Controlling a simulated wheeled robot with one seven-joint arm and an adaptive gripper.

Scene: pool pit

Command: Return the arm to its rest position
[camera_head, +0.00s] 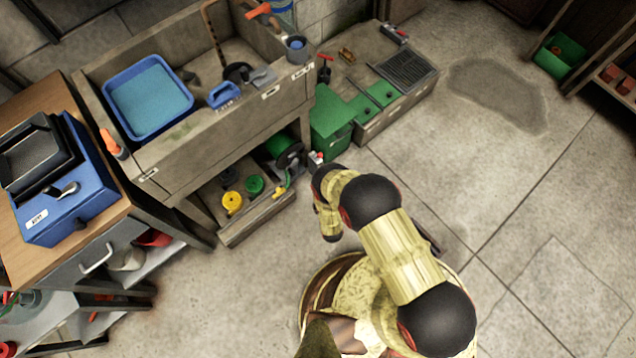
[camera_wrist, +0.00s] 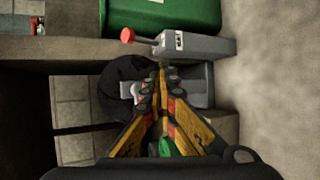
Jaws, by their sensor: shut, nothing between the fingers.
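My gripper (camera_wrist: 160,85) is in the middle of the wrist view. Its orange-and-black fingers come together at the tips with nothing between them. In the head view my gold-and-black arm (camera_head: 398,250) is bent above the concrete floor, to the right of the sink unit. The gripper cannot be made out clearly in that view. Beyond the fingertips in the wrist view are a grey device with a red knob (camera_wrist: 195,46) and a black round object (camera_wrist: 118,92), partly hidden by the fingers.
A concrete sink unit (camera_head: 205,145) holds a blue tray (camera_head: 148,97). Its lower shelf (camera_head: 255,216) carries yellow and green rolls. A green bin (camera_head: 330,122) stands beside a low block (camera_head: 398,112). A wooden bench (camera_head: 98,215) is at left. Open floor lies to the right.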

